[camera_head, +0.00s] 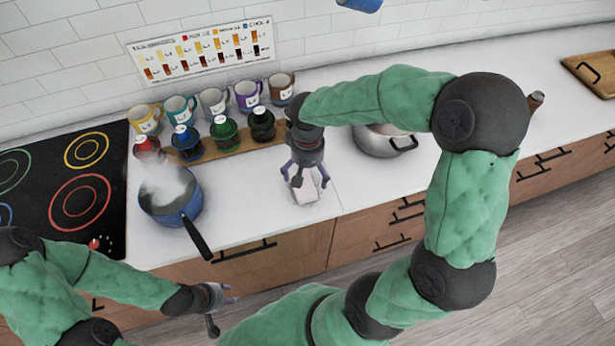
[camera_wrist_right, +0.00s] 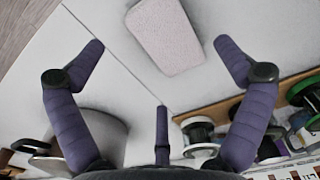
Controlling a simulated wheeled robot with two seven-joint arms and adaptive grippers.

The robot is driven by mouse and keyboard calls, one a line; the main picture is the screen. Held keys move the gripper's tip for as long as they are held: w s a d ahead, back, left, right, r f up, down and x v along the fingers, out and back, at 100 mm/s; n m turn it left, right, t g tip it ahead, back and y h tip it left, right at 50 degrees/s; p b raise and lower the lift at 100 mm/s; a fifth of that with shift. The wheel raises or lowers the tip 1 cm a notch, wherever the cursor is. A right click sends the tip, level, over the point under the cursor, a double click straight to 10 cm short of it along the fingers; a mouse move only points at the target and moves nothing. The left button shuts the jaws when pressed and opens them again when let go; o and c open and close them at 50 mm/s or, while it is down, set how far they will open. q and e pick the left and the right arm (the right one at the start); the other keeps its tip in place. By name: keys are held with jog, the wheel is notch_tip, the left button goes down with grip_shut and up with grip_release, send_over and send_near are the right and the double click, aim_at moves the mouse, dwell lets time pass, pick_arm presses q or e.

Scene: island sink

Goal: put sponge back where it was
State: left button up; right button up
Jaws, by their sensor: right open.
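The sponge (camera_head: 307,194) is a pale, pinkish-white block lying on the white counter near its front edge, partly hidden by my right gripper in the head view. My right gripper (camera_head: 306,178) is open just above the sponge, its fingers pointing down and spread. In the right wrist view the sponge (camera_wrist_right: 165,35) lies flat beyond the open fingers (camera_wrist_right: 158,45), toward the right one, with nothing between the fingers. My left gripper (camera_head: 224,305) is empty in front of the counter, its fingers apart.
A blue pot (camera_head: 172,203) steams beside the black cooktop (camera_head: 60,195), its handle toward the front. A wooden rack (camera_head: 228,147) holds several colored jars, with mugs (camera_head: 214,103) behind. A metal pot (camera_head: 380,143) stands right of my right gripper. Counter to the right is mostly clear.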

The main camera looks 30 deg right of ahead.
aim_at(308, 182)
notch_tip(308, 182, up, 6)
jog(key=p, duration=0.1)
jog(key=shift+r, duration=0.25)
jog(key=shift+r, duration=0.1)
dwell(0.3)
